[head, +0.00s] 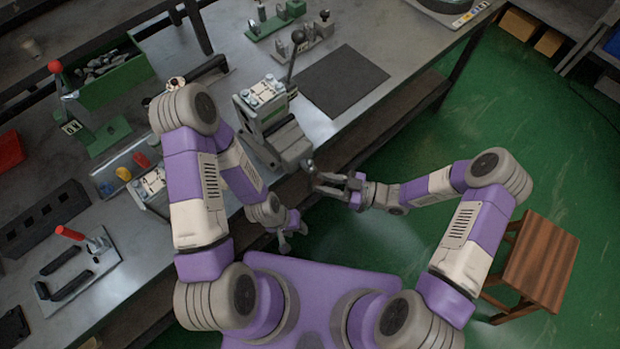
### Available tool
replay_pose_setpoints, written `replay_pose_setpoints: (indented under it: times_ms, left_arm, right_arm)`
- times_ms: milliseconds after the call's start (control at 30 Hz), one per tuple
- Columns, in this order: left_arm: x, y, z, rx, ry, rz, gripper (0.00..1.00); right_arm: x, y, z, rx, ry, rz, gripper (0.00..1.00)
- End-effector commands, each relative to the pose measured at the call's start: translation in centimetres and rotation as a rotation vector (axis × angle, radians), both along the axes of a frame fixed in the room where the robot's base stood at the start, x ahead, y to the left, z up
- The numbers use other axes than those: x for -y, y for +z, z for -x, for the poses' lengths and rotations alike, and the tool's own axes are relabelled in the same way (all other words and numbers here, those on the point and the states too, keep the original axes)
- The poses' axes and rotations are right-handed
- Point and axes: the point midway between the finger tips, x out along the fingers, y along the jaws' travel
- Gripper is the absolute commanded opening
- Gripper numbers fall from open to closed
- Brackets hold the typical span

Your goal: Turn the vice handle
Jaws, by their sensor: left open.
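The grey vice (285,140) sits at the front edge of the workbench, in the middle of the head view. Its front end, with what looks like the handle (309,166), juts out past the bench edge. My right gripper (318,182) is at this front end, its fingers pointing left towards the handle. I cannot tell whether the fingers touch the handle or how far apart they are. My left gripper (290,243) is open and empty, low in front of the bench and well below the vice in the picture.
A dark mat (342,80) lies to the right. A green bin (108,78), a red-handled clamp plate (78,268) and other fixtures cover the left bench. A wooden stool (540,262) stands on the green floor at right.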

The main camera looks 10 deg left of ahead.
Motion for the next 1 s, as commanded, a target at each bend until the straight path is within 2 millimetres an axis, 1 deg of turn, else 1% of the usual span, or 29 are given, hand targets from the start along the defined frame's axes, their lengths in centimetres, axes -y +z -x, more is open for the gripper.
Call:
replay_pose_setpoints:
  times_ms: [33,100,200,300,433,633,667,800,867,1000]
  left_arm:
    - [0.0,-0.1,0.0,0.0,0.0,0.0,0.43]
    - [0.0,-0.2,0.0,0.0,0.0,0.0,0.43]
    - [0.0,-0.3,0.0,0.0,0.0,0.0,0.43]
    - [0.0,-0.3,0.0,0.0,0.0,0.0,0.43]
    - [0.0,-0.4,0.0,0.0,0.0,0.0,0.43]
    - [0.0,-0.3,0.0,0.0,0.0,0.0,0.43]
    - [0.0,-0.3,0.0,0.0,0.0,0.0,0.43]
    - [0.0,-0.3,0.0,0.0,0.0,0.0,0.43]
    - [0.0,-0.3,0.0,0.0,0.0,0.0,0.43]
    - [0.0,-0.3,0.0,0.0,0.0,0.0,0.43]
  right_arm:
    - [-1.0,0.0,0.0,-0.002,0.003,-0.003,0.33]
    - [-2.1,-0.1,-0.1,-0.002,0.002,-0.001,0.33]
    - [-3.4,-0.1,-0.2,-0.001,0.002,-0.001,0.33]
    - [-4.2,-0.1,-0.3,-0.002,0.001,0.0,0.33]
    - [-4.7,0.0,-0.3,-0.003,-0.001,0.001,0.33]
    - [-4.7,0.0,-0.3,-0.002,-0.002,0.001,0.33]
    - [-4.7,0.0,-0.3,-0.002,-0.002,0.001,0.3]
    - [-4.7,0.0,-0.3,-0.002,-0.001,0.001,0.09]
    - [-4.6,0.0,-0.3,-0.002,-0.001,0.002,0.0]
    - [-4.6,0.0,-0.3,-0.002,-0.001,0.002,0.0]
